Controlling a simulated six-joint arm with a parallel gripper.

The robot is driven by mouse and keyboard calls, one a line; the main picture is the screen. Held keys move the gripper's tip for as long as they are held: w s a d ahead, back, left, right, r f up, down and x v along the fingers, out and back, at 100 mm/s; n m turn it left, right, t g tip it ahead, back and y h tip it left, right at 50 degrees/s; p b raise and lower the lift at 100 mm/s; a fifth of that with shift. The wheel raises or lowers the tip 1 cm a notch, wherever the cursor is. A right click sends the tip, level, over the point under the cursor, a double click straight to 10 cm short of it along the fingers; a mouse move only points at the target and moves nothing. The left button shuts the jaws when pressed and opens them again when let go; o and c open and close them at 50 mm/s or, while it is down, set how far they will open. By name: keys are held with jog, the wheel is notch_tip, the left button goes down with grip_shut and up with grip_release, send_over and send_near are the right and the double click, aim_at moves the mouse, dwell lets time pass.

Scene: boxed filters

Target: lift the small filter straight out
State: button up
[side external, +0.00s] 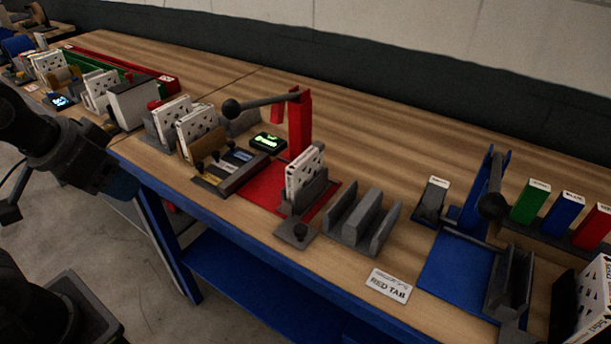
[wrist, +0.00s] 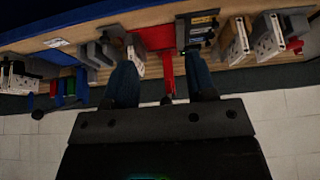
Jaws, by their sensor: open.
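Several white boxed filters with dark dots stand on the bench, and no label marks one as the small filter. One narrow filter (side external: 304,168) stands upright in a grey holder (side external: 308,194) on the red base plate (side external: 262,190). In the wrist view a white filter (wrist: 138,62) shows beside the left finger, partly hidden. My gripper (wrist: 160,58) is open, with two dark blue fingers apart and nothing held. In the side view my arm is at the far left, in front of the bench edge and well away from the red station.
A red lever press (side external: 299,125) rises behind the filter. An empty grey slotted holder (side external: 362,220) stands to its right, then a blue station (side external: 459,262). More filters (side external: 196,130) stand to the left. A "RED TAB" card (side external: 388,285) lies at the front edge.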

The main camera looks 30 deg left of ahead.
notch_tip(320, 180, up, 6)
jog(key=w+d+r+g, duration=0.1)
jog(key=w+d+r, duration=0.15)
jog(key=w, duration=0.55)
jog(key=w+d+r+g, duration=0.1)
jog(key=w+r+g, duration=0.1)
jog(key=w+r, duration=0.35)
jog(key=g, duration=0.3)
send_over(306, 167)
jog(key=a, duration=0.1)
notch_tip(306, 167, down, 9)
jog(key=f, duration=0.8)
jog(key=w+f, duration=0.1)
jog(key=f, duration=0.3)
jog(key=shift+a+f, duration=0.2)
jog(key=shift+f, duration=0.15)
jog(key=shift+w+d+f, duration=0.1)
jog(key=shift+f, duration=1.3)
jog(key=shift+w+d+f, duration=0.1)
jog(key=shift+f, duration=1.25)
grip_shut()
